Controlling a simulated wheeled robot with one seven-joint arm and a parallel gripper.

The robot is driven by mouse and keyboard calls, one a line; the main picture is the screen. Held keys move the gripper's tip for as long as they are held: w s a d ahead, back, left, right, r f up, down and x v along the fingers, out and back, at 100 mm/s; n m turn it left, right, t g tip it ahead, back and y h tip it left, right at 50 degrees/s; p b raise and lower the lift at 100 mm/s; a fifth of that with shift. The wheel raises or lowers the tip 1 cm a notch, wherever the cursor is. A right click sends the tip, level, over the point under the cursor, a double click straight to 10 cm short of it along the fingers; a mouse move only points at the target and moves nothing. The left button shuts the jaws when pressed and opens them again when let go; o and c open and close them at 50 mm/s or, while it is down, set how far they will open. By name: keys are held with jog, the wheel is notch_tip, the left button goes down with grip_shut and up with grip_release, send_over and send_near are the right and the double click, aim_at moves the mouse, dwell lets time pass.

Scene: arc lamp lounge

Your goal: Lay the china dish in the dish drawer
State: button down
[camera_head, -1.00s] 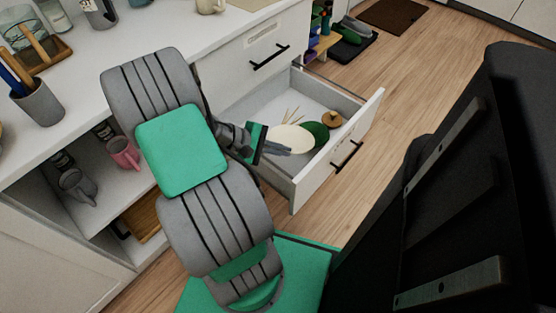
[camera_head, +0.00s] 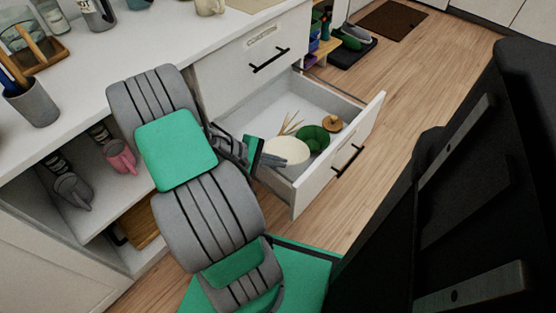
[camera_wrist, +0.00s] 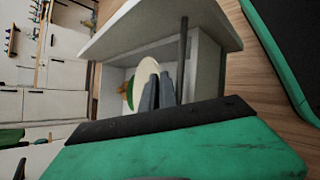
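The cream china dish (camera_head: 288,150) is inside the open dish drawer (camera_head: 331,181), near its front left part. In the wrist view the dish (camera_wrist: 148,70) shows beyond my fingers, tilted. My gripper (camera_head: 273,159) reaches into the drawer from the left, its fingers at the near edge of the dish. In the wrist view the fingers (camera_wrist: 157,92) are close together at the dish's rim and look shut on it. Whether the dish touches the drawer floor cannot be told.
The drawer also holds a green bowl (camera_head: 313,139), a round wooden-looking lid (camera_head: 332,123) and thin sticks (camera_head: 291,124). A closed drawer (camera_head: 251,60) is above. Pink mug (camera_head: 120,156) and grey mug (camera_head: 73,188) stand on the open shelf at left.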

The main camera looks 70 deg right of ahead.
jog(key=c, duration=1.9)
grip_release()
jog(key=shift+a+f, duration=0.15)
jog(key=shift+f, duration=0.15)
jog(key=w+a+r+t+p, duration=0.2)
jog(key=w+a+r, duration=0.3)
jog(key=w, duration=0.4)
jog(key=w+a+r+t+p, duration=0.2)
jog(key=w+a+r+p, duration=0.1)
jog(key=w+a+r, duration=0.4)
jog(key=w+a+r+n+t+y, duration=0.1)
jog(key=w+a+r+t+y, duration=0.1)
jog(key=a, duration=0.6)
jog(key=w+a+r+n+t+y, duration=0.1)
jog(key=w+a+r+t, duration=0.1)
jog(key=a, duration=0.6)
jog(key=w+a+r+n+t+y, duration=0.1)
jog(key=w+a+r+t+y, duration=0.1)
jog(key=a, duration=0.6)
jog(key=shift+w+a+r+n+t+y, duration=0.3)
jog(key=shift+w+r+t, duration=0.1)
jog(key=shift+r+t, duration=0.35)
jog(key=shift+d, duration=0.1)
